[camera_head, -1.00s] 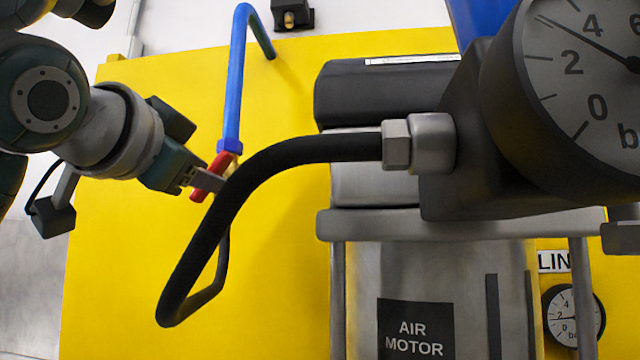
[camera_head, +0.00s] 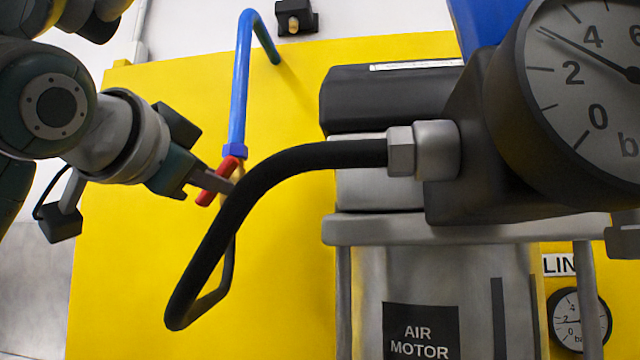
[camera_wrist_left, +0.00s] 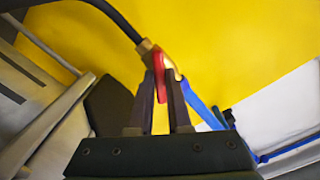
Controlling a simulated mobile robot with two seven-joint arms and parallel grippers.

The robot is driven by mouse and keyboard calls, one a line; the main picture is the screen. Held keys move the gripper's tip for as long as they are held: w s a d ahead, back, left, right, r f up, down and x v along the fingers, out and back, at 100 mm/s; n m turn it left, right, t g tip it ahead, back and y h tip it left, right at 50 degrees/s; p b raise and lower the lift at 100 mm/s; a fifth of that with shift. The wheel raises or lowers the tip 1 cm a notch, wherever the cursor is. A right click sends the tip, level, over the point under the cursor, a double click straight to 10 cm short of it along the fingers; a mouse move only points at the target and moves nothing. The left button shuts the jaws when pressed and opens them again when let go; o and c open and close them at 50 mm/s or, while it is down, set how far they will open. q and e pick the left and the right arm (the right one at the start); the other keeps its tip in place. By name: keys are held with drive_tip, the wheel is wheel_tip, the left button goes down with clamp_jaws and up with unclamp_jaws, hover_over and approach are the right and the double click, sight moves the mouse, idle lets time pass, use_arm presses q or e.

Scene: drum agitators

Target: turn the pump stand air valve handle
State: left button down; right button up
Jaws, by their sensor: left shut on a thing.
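The red air valve handle (camera_head: 229,166) sits tilted just under the lower end of the blue pipe (camera_head: 238,90), left of the black hose. My left gripper (camera_head: 218,182) reaches it from the left, and its fingers are shut on the handle. In the left wrist view the red handle (camera_wrist_left: 159,80) stands between the two dark fingers (camera_wrist_left: 160,100), beside the brass valve body (camera_wrist_left: 168,62). The black hose hides part of the valve in the head view. My right gripper is not in view.
The thick black hose (camera_head: 270,172) loops close to the right of my left gripper. The air motor (camera_head: 430,290) and a large pressure gauge (camera_head: 580,90) stand at the right. A yellow panel (camera_head: 120,250) lies behind, with clear space below my gripper.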

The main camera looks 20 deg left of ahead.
use_arm(q)
drive_tip(key=shift+a+f+m+p, duration=0.1)
drive_tip(key=shift+m+p, duration=4.8)
drive_tip(key=shift+m, duration=0.5)
drive_tip(key=c, duration=0.9)
unclamp_jaws()
drive_tip(key=shift+o, duration=0.2)
